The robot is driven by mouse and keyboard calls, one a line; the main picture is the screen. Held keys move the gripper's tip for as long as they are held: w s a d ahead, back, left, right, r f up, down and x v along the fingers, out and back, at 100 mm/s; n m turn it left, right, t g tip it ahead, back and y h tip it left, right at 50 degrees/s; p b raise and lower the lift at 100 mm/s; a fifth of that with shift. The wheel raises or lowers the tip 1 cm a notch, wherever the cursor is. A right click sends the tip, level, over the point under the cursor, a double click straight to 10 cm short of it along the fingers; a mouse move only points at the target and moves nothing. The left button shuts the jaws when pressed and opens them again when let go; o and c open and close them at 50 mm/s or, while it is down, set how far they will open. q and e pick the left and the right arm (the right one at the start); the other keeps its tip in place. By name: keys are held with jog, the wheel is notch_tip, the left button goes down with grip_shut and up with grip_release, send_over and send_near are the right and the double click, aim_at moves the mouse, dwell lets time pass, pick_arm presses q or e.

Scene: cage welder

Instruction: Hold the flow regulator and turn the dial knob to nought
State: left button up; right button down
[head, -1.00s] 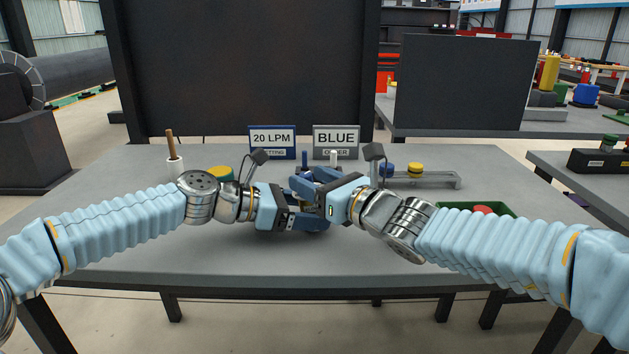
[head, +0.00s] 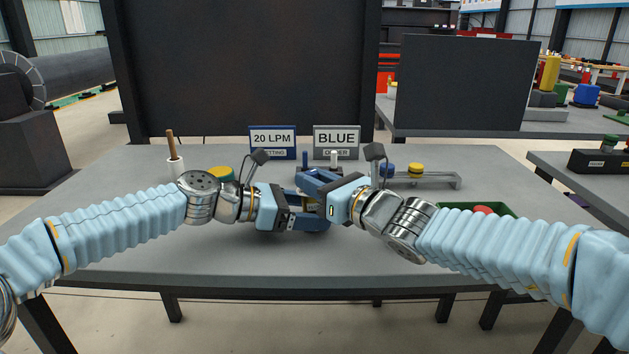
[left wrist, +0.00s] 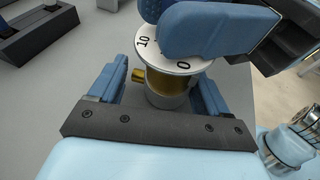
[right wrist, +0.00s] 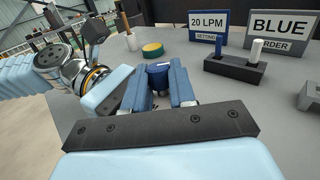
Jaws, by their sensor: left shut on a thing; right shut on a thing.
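The flow regulator (left wrist: 165,88) has a brass-coloured body with a side stub and a white dial plate (left wrist: 155,42) marked 10 and 0. My left gripper (left wrist: 160,98) is shut on its body, one finger on each side. The blue dial knob (right wrist: 158,74) sits on top, and my right gripper (right wrist: 165,88) is shut on it from above. In the head view both grippers meet over the table's middle and hide most of the regulator. A right finger covers part of the dial, so I cannot read the setting.
Signs reading 20 LPM (head: 272,142) and BLUE (head: 336,141) stand behind the grippers. A dark block with blue and white pegs (right wrist: 235,67) is before them. A green tray (head: 505,208) is at right, a green-yellow disc (head: 221,173) at left. The table's front (head: 300,262) is clear.

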jog(key=shift+w+d+f, duration=0.1)
jog(key=shift+d+f, duration=0.1)
jog(key=shift+d, duration=0.05)
dwell(0.6)
jog(key=c, duration=1.2)
grip_release()
jog(key=shift+c, duration=0.2)
jog(key=shift+o, duration=1.4)
jog(key=shift+a, duration=0.15)
jog(key=v, duration=1.2)
jog(key=shift+o, duration=0.2)
jog(key=shift+r, duration=0.1)
